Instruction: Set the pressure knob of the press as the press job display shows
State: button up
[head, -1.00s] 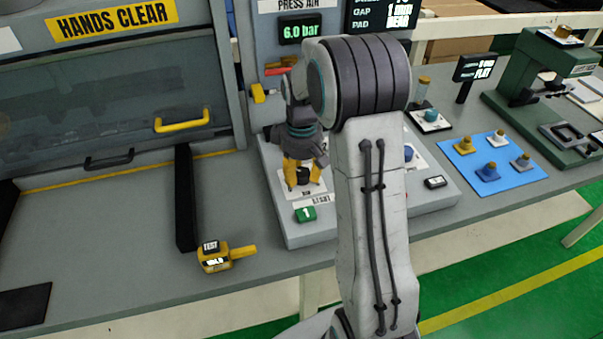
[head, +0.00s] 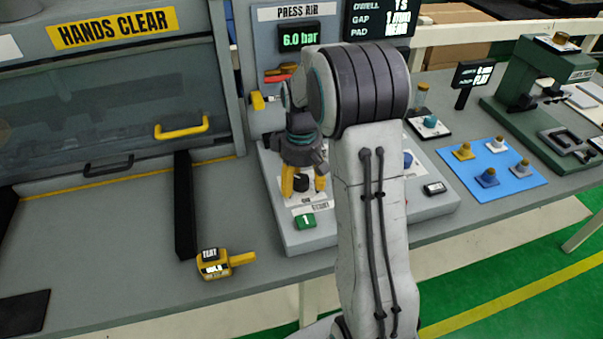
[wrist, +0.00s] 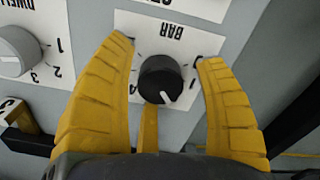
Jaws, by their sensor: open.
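The black pressure knob (wrist: 160,78), on a white plate marked BAR (wrist: 178,32), fills the middle of the wrist view. Its white pointer aims down and slightly right there. My gripper (wrist: 167,62) is open, one yellow finger on each side of the knob with gaps. In the head view my gripper (head: 303,188) stands low over the knob (head: 301,183). The job display (head: 378,20) shows dwell 1 s, gap 1 and a pad line; its top is cut off. The press air display (head: 299,37) reads 6.0 bar.
A grey knob (wrist: 14,50) with 1, 2, 3 sits beside the plate. A green button (head: 305,221) is on the press base front. A yellow TEST device (head: 215,262) lies on the bench left. A blue mat (head: 492,171) with several knob-like parts lies right.

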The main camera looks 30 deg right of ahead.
aim_at(301, 179)
notch_tip(301, 179, up, 12)
dwell(0.6)
jog(key=shift+f, duration=0.1)
dwell(0.4)
